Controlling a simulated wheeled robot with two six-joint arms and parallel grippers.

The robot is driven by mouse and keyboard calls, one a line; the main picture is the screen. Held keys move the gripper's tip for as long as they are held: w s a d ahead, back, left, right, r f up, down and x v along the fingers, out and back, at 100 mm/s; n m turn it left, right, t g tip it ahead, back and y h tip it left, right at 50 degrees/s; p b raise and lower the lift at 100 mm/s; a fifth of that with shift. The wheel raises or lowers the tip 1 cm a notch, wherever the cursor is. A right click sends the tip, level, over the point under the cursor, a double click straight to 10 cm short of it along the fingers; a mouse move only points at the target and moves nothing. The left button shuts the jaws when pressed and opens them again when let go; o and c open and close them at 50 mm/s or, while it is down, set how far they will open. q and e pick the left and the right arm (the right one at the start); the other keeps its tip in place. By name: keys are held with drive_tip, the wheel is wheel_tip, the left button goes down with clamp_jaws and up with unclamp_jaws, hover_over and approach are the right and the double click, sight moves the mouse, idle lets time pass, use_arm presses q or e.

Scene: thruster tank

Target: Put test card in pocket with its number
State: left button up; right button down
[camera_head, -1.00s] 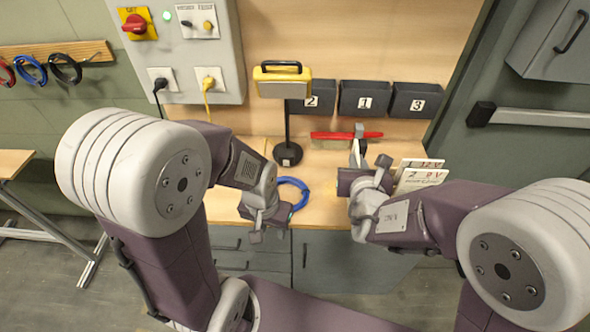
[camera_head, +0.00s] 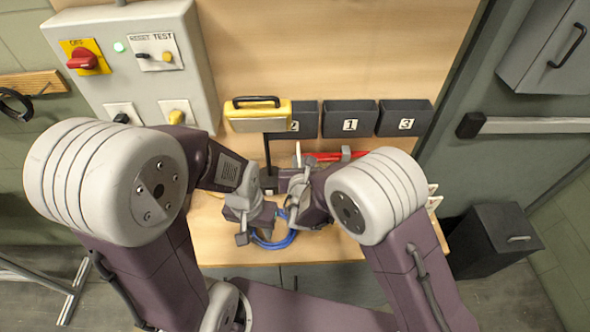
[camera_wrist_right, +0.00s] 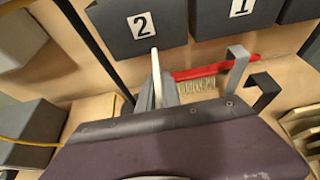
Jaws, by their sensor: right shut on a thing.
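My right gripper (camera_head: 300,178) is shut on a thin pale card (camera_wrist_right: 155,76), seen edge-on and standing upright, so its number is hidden. The card also shows as a pale edge in the head view (camera_head: 298,152). Three dark pockets sit on the back board: pocket 2 (camera_wrist_right: 143,38), pocket 1 (camera_head: 349,120) and pocket 3 (camera_head: 405,119). In the wrist view the card is in front of and below pocket 2, its top overlapping the pocket's lower edge; contact cannot be told. My left gripper (camera_head: 254,230) is low by the blue cable, its jaw opening unclear.
A yellow lamp (camera_head: 258,116) on a dark stand partly covers pocket 2 in the head view. A red brush (camera_wrist_right: 205,72) lies below the pockets. A blue cable (camera_head: 275,243) lies on the bench. Other pale cards (camera_head: 433,204) show behind my right arm.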

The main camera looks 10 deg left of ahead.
drive_tip(key=f, duration=0.4)
drive_tip(key=shift+s+a+f, duration=0.2)
drive_tip(key=shift+s+f, duration=0.05)
drive_tip(key=shift+f, duration=0.05)
drive_tip(key=c, duration=1.5)
unclamp_jaws()
drive_tip(key=shift+w+a, duration=0.1)
drive_tip(key=shift+w, duration=0.05)
drive_tip(key=shift+c, duration=0.2)
use_arm(q)
drive_tip(key=shift+s+d+r, duration=0.15)
drive_tip(key=shift+s+r, duration=0.15)
drive_tip(key=shift+r, duration=0.1)
use_arm(e)
drive_tip(key=shift+r, duration=0.1)
